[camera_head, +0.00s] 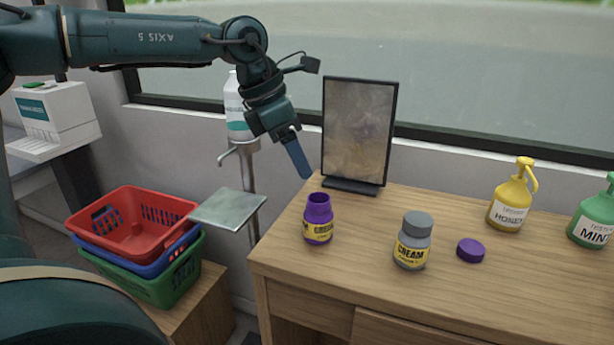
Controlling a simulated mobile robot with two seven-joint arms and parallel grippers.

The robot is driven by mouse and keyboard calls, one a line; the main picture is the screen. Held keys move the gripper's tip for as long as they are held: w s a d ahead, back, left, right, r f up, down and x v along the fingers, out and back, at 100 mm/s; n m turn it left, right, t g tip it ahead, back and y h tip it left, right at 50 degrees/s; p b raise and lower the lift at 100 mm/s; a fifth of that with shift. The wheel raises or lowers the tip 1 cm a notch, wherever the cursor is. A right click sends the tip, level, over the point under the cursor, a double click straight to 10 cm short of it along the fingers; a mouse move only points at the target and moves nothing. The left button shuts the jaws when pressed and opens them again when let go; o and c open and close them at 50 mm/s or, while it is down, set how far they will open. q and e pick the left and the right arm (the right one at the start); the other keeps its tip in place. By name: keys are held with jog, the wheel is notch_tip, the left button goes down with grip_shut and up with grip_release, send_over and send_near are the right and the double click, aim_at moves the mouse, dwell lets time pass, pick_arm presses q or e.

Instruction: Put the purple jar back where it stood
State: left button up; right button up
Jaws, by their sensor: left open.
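The purple jar (318,219) stands upright and without a lid near the left end of the wooden counter. Its label is yellow and black. A purple lid (470,250) lies flat on the counter, right of a grey jar (412,241) with a grey lid and a yellow "CREAM" label. My left gripper (306,176) reaches in from the upper left and points down, above and slightly left of the purple jar. It is open and looks empty, apart from the jar. The gap between its fingers is hard to see from this side. My right gripper is not in view.
A dark framed panel (358,133) stands behind the purple jar. A yellow pump bottle (509,200) and a green one (594,218) stand at the right. Stacked baskets (133,228) and a metal plate (229,210) are left of the counter (480,296). The counter's front is clear.

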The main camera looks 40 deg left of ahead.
pick_arm(q)
jog(key=shift+v, duration=1.5)
jog(key=shift+f, duration=0.1)
